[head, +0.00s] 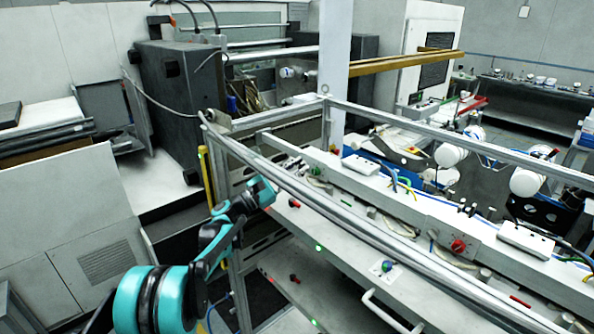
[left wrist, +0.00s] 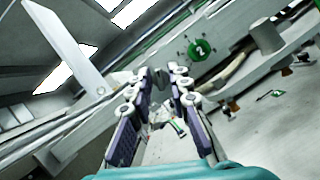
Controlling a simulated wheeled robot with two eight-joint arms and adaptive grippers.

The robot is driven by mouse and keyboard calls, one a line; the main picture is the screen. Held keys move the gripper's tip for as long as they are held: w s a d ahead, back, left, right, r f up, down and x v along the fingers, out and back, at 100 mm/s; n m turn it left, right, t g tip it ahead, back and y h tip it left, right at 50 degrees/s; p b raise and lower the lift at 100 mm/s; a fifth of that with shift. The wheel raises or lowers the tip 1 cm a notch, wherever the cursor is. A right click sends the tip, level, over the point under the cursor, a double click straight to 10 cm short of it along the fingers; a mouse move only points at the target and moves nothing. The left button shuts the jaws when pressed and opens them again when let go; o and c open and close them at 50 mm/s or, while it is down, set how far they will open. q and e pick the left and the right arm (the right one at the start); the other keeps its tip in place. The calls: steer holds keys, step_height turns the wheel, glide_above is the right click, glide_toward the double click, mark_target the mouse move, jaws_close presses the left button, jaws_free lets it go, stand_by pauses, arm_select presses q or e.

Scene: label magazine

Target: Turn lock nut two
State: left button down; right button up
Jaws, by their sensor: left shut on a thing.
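My left gripper (left wrist: 161,80) is shut on a small dark grey part, lock nut two (left wrist: 150,84), which the fingertips mostly hide. Beside it, a round green label with a white 2 (left wrist: 198,49) is fixed to the pale machine rail. In the head view my left gripper (head: 267,186) reaches in at the left end of the machine, under the metal frame; its fingers and the nut are too small to make out there. My right gripper is in neither view.
A metal guard frame (head: 450,142) runs above the long white machine beam (head: 390,212), close over my left wrist. A red knob (head: 458,245), loose cables and white boxes (head: 361,165) sit along the beam. A yellow post (head: 207,178) stands left of the frame.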

arm_select(q)
steer(key=shift+m+g+h, duration=0.3)
steer(key=shift+m+g, duration=0.4)
steer(key=shift+m, duration=0.6)
steer(key=c, duration=1.7)
jaws_free()
steer(key=shift+a, duration=0.1)
steer(key=v, duration=1.2)
